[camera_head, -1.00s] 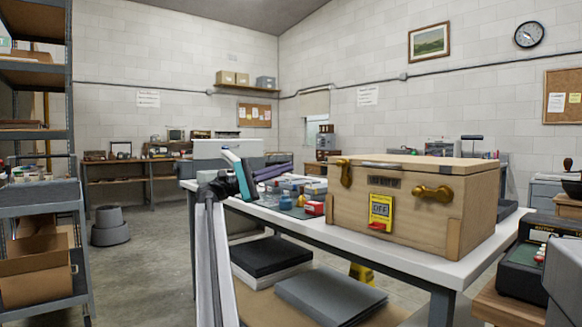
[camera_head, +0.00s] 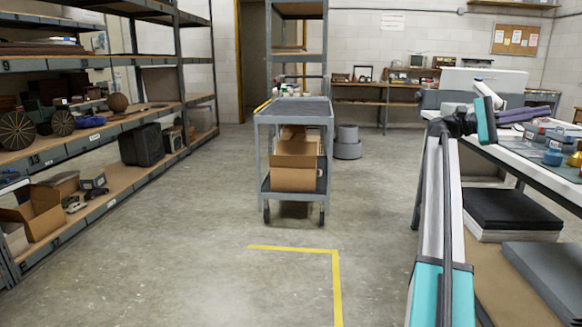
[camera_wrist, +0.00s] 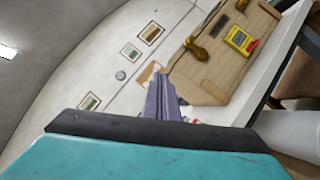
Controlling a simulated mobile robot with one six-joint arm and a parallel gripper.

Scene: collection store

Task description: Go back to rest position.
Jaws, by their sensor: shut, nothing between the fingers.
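My gripper (camera_head: 522,114) is on the right of the head view, its purple fingers together with nothing between them. It is over or beside the far end of the white work table (camera_head: 518,158); the exact height is hard to tell. In the wrist view the shut fingers (camera_wrist: 162,100) point toward a tilted-looking wooden box (camera_wrist: 218,66) with brass fittings and a yellow switch panel (camera_wrist: 241,40). The box is out of the head view. My arm rises along the right side of the head view.
A grey cart (camera_head: 294,118) with cardboard boxes stands mid-floor. Loaded shelving (camera_head: 95,135) lines the left side. A yellow floor line (camera_head: 300,249) marks the clear concrete in front. A black box (camera_head: 510,208) and a grey box (camera_head: 548,268) lie on the table's lower shelf.

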